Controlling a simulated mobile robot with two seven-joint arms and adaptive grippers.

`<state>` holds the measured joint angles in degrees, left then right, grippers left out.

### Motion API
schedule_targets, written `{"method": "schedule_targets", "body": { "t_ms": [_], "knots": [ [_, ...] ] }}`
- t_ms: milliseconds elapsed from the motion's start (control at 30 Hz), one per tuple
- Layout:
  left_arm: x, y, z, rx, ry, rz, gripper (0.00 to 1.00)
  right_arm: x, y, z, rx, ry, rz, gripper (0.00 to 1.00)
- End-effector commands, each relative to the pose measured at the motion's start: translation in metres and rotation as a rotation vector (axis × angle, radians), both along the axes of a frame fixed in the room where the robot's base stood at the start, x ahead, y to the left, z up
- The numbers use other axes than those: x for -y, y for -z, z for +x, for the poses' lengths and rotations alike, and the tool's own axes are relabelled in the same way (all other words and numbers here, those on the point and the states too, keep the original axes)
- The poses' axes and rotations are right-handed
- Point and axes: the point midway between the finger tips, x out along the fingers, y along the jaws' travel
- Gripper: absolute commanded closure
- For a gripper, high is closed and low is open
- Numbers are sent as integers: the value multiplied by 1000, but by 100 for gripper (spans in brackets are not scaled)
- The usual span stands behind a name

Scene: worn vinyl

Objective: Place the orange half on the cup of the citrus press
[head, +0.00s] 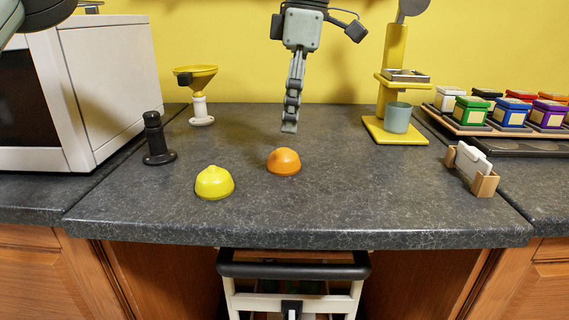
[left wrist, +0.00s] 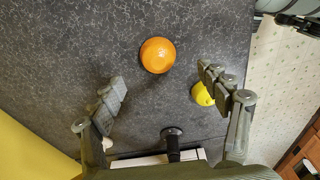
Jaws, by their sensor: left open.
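The orange half (head: 284,161) lies dome up on the dark counter, left of the middle. In the left wrist view the orange half (left wrist: 157,55) lies just beyond and between the spread fingertips, touching neither. My left gripper (head: 290,122) points down above and slightly behind it, open and empty; its fingers (left wrist: 164,84) also show in the left wrist view. The yellow citrus press (head: 394,75) stands at the back right, with a metal cup (head: 405,76) on its upper shelf and a grey-green beaker (head: 397,118) on its base.
A yellow lemon half (head: 215,183) lies left of the orange. A card holder (head: 471,168) and coloured boxes (head: 510,112) stand right. The front middle counter is clear.

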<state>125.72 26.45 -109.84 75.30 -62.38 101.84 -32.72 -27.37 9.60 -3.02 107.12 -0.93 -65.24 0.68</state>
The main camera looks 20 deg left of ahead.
Motion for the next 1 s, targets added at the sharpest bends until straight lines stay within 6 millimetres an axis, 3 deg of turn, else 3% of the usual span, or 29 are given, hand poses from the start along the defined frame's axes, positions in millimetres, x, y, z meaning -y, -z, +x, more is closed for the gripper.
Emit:
{"method": "schedule_targets", "body": {
  "t_ms": [433,600,900,1000],
  "knots": [
    [-9,48,1,4,-56,5,24,1,-3,-2,2,-1,-2,60],
    [-12,72,1,4,-55,3,24,3,6,0,-1,1,-2,60],
    [-13,78,1,5,-56,2,24,3,7,2,1,0,-1,60],
    [-13,78,1,5,-55,2,35,2,7,3,3,0,0,60]
  ]
}}
